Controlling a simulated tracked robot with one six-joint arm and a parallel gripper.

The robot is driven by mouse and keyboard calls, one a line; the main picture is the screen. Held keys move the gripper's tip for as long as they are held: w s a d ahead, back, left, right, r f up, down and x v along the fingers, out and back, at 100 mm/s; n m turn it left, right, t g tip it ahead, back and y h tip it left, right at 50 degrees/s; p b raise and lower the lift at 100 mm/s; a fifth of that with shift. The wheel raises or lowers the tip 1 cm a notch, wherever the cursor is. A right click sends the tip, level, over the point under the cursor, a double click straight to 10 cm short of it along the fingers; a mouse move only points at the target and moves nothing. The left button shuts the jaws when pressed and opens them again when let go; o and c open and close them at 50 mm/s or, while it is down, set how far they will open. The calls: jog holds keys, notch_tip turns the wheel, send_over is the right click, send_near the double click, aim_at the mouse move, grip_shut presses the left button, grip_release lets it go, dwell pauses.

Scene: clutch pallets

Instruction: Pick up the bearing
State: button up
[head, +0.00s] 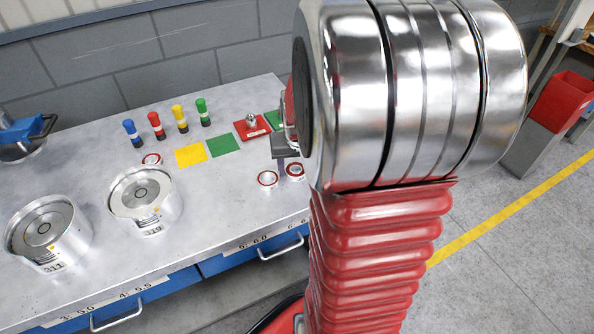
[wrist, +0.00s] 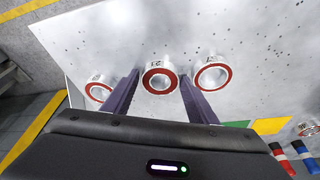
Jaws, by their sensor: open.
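In the wrist view, a silver bearing with a red ring face (wrist: 160,91) sits on the workbench between the two fingers of my gripper (wrist: 158,77). The fingers are dark purple, spread apart, and show no contact with it. A second bearing (wrist: 99,91) sits just outside the left finger, and a third (wrist: 212,86) beyond the right one. Another bearing (wrist: 308,129) is at the right edge. In the head view, two bearings, one (head: 267,179) and another (head: 294,171), show left of my arm, and one more (head: 152,159) lies near the yellow square. My arm hides part of the bench.
Two metal clutch housings, one (head: 47,235) and another (head: 145,195), stand on the bench's left side. Several colored posts (head: 156,125) stand behind yellow (head: 190,156) and green (head: 223,146) squares. A red plate (head: 251,127) carries a metal part. A red bin (head: 562,102) is at the right.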

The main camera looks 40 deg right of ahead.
jog(key=shift+c, duration=0.4)
jog(key=c, duration=0.8)
jog(key=shift+r, duration=0.15)
notch_tip(320, 180, up, 10)
jog(key=shift+f, duration=0.1)
dwell(0.4)
